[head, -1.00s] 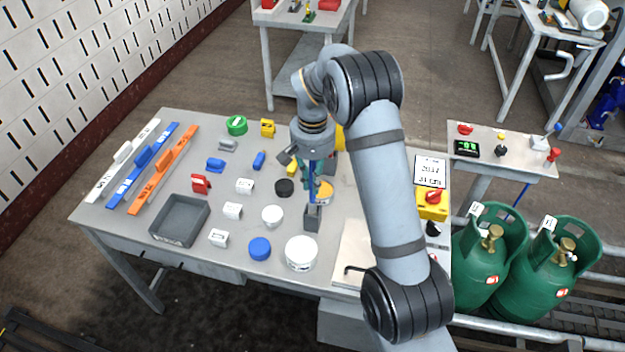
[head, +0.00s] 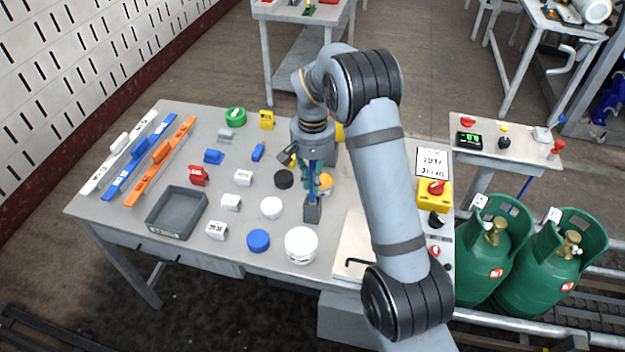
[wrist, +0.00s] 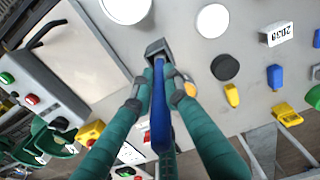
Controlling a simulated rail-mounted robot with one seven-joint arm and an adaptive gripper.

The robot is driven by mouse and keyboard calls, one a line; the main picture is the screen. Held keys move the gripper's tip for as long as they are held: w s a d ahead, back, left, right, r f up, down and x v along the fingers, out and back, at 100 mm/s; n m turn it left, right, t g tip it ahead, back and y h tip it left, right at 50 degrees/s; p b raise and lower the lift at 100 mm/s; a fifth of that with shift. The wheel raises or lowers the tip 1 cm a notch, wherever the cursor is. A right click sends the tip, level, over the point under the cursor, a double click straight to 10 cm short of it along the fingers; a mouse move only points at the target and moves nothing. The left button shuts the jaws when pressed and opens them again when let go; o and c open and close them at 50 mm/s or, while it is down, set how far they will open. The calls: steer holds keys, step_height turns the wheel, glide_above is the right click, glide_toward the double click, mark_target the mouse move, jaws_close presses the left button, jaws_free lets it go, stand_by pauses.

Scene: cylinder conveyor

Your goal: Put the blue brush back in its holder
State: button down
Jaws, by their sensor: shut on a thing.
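The blue brush (wrist: 159,108) is upright between the teal fingers of my gripper (wrist: 160,94). It also shows as a thin blue strip in the head view (head: 313,178). My gripper (head: 315,174) is shut on it, above the grey holder (head: 312,211). The holder is a small block with an open top, seen in the wrist view (wrist: 152,48) just beyond the fingertips. The brush's lower end is at the holder's mouth and appears to reach into it; how deep is hidden.
A white round lid (head: 301,245) stands close in front of the holder, and a black disc (head: 284,179) lies to its left. An orange-topped round item (head: 326,184) is close behind the gripper. A pale board (head: 353,246) lies to the right.

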steer(key=shift+f+b, duration=0.55)
steer(key=shift+f, duration=0.05)
steer(key=c, duration=1.7)
jaws_free()
steer(key=shift+o, duration=0.2)
steer(key=shift+r, duration=0.15)
step_height(320, 180, up, 12)
steer(key=shift+f, duration=0.1)
step_height(320, 180, down, 11)
steer(key=shift+f+p, duration=0.15)
steer(key=shift+p, duration=0.3)
